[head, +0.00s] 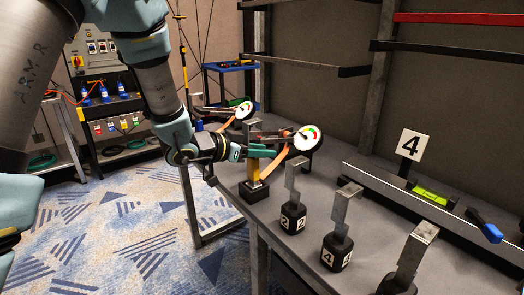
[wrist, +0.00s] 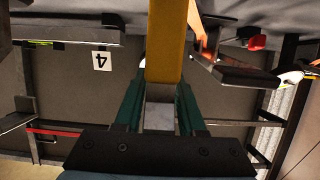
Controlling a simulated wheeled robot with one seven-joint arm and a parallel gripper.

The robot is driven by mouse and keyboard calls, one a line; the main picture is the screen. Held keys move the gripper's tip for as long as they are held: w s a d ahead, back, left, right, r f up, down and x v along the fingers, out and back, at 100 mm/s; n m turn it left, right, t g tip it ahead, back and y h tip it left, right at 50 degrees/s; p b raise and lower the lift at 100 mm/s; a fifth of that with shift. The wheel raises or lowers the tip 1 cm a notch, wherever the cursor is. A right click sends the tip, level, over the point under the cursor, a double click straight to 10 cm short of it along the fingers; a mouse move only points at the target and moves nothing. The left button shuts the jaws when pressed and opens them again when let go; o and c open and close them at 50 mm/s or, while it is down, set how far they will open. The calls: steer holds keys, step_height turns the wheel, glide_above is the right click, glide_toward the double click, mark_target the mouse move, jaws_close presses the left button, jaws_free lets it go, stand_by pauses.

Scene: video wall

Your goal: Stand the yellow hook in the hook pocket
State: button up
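The yellow hook (head: 255,171) stands upright, with a yellow lower shaft and a grey metal upper part. Its lower end meets a black block (head: 255,192), the pocket, near the table's left edge. The hook looks in line with the pocket, but how deep it sits is hidden. My gripper (head: 248,152) reaches in from the left with green fingers on either side of the upper shaft. In the wrist view the yellow shaft (wrist: 166,45) lies between the fingertips, which press against its sides; my gripper is shut on it.
Grey hooks in numbered black blocks, marked 2 (head: 292,217) and 4 (head: 337,250), stand to the right along the table's front. Dial gauges (head: 306,138) and orange strips are close behind the hook. A long beam with a green level (head: 430,195) lies at the right.

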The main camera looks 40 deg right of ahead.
steer(key=o, duration=0.3)
steer(key=shift+r, duration=0.3)
steer(key=v, duration=1.2)
steer(key=shift+f, duration=0.15)
steer(key=shift+w, duration=0.1)
